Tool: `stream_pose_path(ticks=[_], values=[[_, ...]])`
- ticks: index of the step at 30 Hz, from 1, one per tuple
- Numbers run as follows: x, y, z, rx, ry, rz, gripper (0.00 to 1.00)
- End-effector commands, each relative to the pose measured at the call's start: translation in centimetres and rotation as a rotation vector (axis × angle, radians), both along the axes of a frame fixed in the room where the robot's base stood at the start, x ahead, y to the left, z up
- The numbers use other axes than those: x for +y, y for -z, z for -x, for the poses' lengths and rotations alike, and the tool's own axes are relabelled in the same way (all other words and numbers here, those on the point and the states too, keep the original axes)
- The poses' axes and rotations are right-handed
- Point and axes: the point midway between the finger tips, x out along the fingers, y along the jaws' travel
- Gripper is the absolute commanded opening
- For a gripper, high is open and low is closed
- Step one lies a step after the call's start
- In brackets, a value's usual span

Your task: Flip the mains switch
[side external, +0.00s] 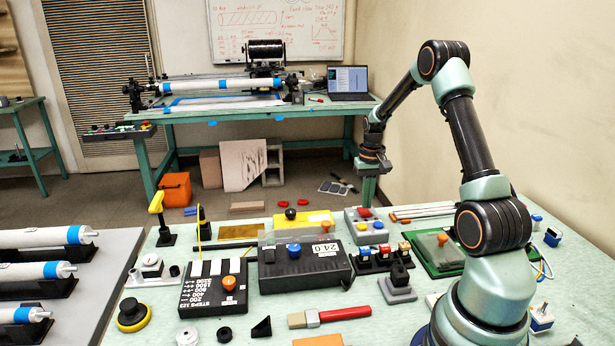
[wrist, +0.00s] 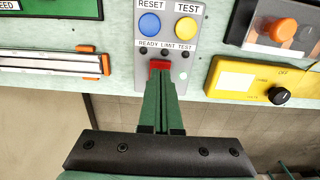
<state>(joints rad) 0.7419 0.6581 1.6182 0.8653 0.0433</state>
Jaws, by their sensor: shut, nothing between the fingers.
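No label reading "mains" is legible, so I cannot tell for sure which control is the mains switch. A yellow box (side external: 318,219) carries a black rotary knob (side external: 291,213). In the wrist view this box (wrist: 238,77) shows the word OFF near its knob (wrist: 280,96). My gripper (wrist: 160,78) is shut and empty, its tips pointing at a red part on the grey button box (wrist: 181,67). The tips hide some of that red part, and touch cannot be told. In the side view my gripper (side external: 369,188) hangs above the grey button box (side external: 377,239).
A row of coloured rocker switches (side external: 382,257), a black box marked 24.0 (side external: 300,272) and a steps box (side external: 210,288) stand in front. A green board (side external: 432,258) lies to the right. The bench is crowded. Orange-ended rods (wrist: 50,64) lie beside the button box.

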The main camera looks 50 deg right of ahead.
Motion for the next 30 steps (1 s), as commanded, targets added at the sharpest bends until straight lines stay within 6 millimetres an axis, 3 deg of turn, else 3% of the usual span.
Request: stream_pose_path(ticks=[30], values=[[0.0, 1.3, 0.0, 0.001, 0.0, -0.001, 0.0]])
